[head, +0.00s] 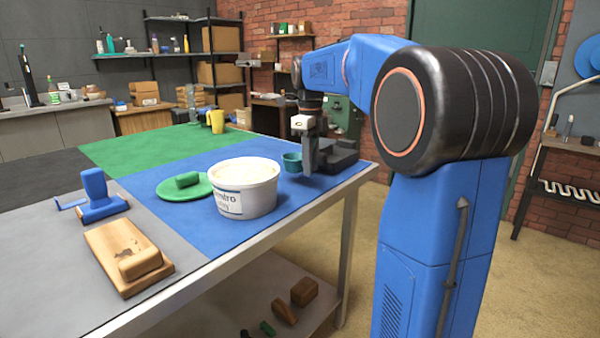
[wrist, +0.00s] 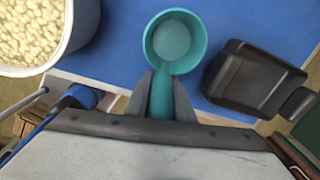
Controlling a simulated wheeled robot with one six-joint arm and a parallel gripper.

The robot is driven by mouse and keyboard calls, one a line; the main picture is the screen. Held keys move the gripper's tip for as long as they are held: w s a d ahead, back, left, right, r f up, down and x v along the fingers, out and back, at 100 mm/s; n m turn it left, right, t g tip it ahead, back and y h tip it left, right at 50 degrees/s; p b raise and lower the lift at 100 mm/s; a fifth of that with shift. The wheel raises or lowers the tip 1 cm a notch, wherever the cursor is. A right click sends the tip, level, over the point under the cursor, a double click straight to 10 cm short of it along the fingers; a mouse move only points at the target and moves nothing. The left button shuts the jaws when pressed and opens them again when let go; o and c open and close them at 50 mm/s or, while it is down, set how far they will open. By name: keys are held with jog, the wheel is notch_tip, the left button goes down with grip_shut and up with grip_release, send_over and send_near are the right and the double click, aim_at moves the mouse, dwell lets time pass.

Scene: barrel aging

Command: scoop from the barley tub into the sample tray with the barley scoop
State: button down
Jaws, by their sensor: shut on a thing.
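My gripper (wrist: 160,97) is shut on the handle of the teal barley scoop (wrist: 174,44). The scoop's round bowl faces the wrist camera and looks empty. In the head view the scoop (head: 292,162) shows beside my gripper (head: 309,165), just right of the barley tub. The white barley tub (head: 246,203) stands on the blue part of the table. In the wrist view the tub (wrist: 73,48) is at the upper left, full of pale grains, apart from the scoop. I cannot tell for sure which thing is the sample tray.
A dark grey, box-like object (wrist: 253,78) lies right of the scoop, near the table edge. A green plate (head: 172,195) with a green block is left of the tub. A wooden board (head: 107,248) and a blue tool (head: 97,195) lie further left. The green area (head: 150,150) is mostly clear.

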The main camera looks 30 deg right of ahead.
jog(key=shift+r, duration=2.75)
